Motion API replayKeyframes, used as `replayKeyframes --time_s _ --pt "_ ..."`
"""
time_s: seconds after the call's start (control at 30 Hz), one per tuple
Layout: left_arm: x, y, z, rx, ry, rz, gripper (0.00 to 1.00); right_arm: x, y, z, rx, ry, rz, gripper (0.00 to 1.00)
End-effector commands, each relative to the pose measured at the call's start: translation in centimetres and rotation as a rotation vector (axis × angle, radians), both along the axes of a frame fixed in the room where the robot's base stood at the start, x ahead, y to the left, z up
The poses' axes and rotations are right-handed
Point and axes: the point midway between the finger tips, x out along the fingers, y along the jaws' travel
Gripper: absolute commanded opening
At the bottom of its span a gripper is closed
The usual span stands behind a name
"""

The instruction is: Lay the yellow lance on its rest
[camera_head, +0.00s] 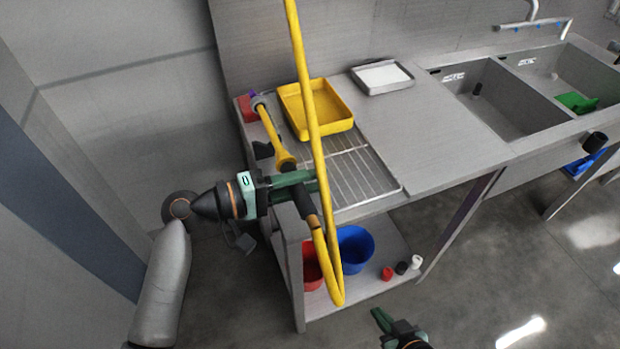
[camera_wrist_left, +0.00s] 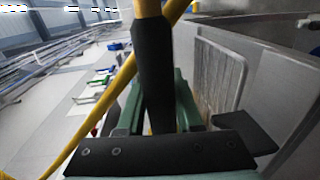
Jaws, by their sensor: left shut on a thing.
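The yellow lance (camera_head: 272,131) slants across the left end of the steel counter in the head view, its grey nozzle end toward the back. My left gripper (camera_head: 303,184) is shut on its black grip at the counter's front left corner. The black grip (camera_wrist_left: 153,70) stands between the green fingers in the left wrist view. A yellow hose (camera_head: 320,170) loops below the grip and rises past the counter. A small black bracket (camera_head: 263,150) sits left of the lance; I cannot tell whether it is the rest. My right gripper (camera_head: 393,328) is partly in view at the bottom, its opening unclear.
A yellow tray (camera_head: 346,124) and a wire rack (camera_head: 378,187) lie on the counter, close right of the lance. A white tray (camera_head: 383,77) stands behind. Sinks (camera_head: 490,97) are at right. Red and blue buckets (camera_head: 356,248) stand on the lower shelf.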

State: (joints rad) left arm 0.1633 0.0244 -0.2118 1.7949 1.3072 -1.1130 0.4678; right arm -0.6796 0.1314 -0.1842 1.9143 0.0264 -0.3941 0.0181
Motion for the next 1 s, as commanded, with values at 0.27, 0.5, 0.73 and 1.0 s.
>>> replayKeyframes --time_s 0.27,0.5,0.73,1.0 --pt "0.0 0.0 -3.2 0.001 -0.001 0.0 0.14 0.0 0.0 -2.6 0.0 0.001 0.0 0.0" --pt "0.0 0.0 -5.6 0.0 -0.001 0.001 0.14 0.0 0.0 -4.6 0.0 0.0 0.0 0.0" --pt "0.0 0.0 -7.2 0.0 -0.001 0.0 0.14 0.0 0.0 -5.9 0.0 0.001 0.0 0.0" --pt "0.0 0.0 -7.4 0.001 -0.002 0.0 0.14 0.0 0.0 -6.0 0.0 0.0 0.0 0.0"
